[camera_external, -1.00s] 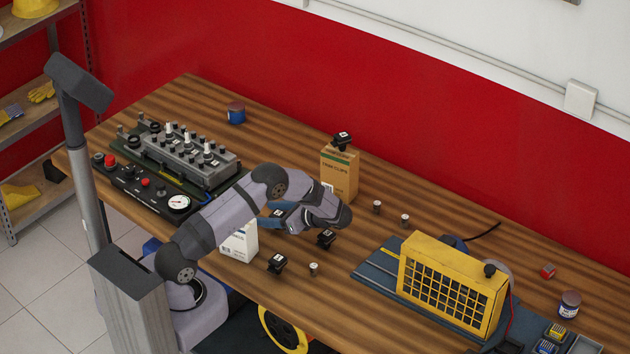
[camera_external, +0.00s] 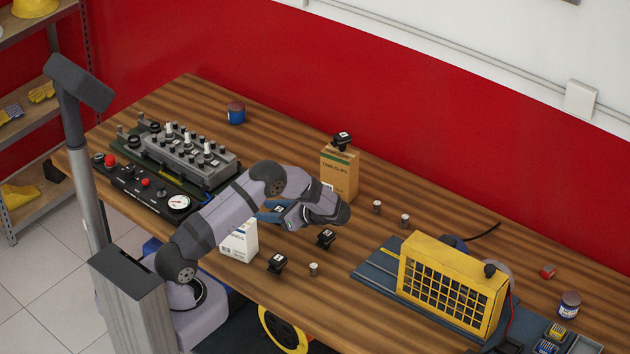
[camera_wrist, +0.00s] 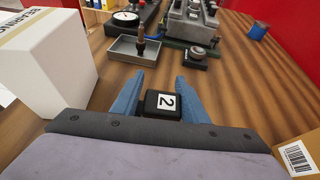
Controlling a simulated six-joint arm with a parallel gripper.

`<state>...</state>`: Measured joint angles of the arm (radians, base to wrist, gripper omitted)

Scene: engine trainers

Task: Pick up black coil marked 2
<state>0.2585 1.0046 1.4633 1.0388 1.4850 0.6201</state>
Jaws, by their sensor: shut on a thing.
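The black coil marked 2 (camera_wrist: 163,103) sits between the blue fingers of my gripper (camera_wrist: 160,88) in the wrist view, its white label with a "2" facing the camera. My gripper is shut on it. In the external view the gripper (camera_external: 270,213) shows beside the arm's wrist, with the coil (camera_external: 280,209) between its fingers. The coil's underside is hidden, and its exact height above the table is hard to tell.
A white box (camera_external: 240,242) stands close by, also in the wrist view (camera_wrist: 45,62). A cardboard box (camera_external: 339,172) bears another black coil (camera_external: 342,139). Two more black coils (camera_external: 326,238) (camera_external: 277,262) lie nearer the front. The engine trainer (camera_external: 188,152) is at left.

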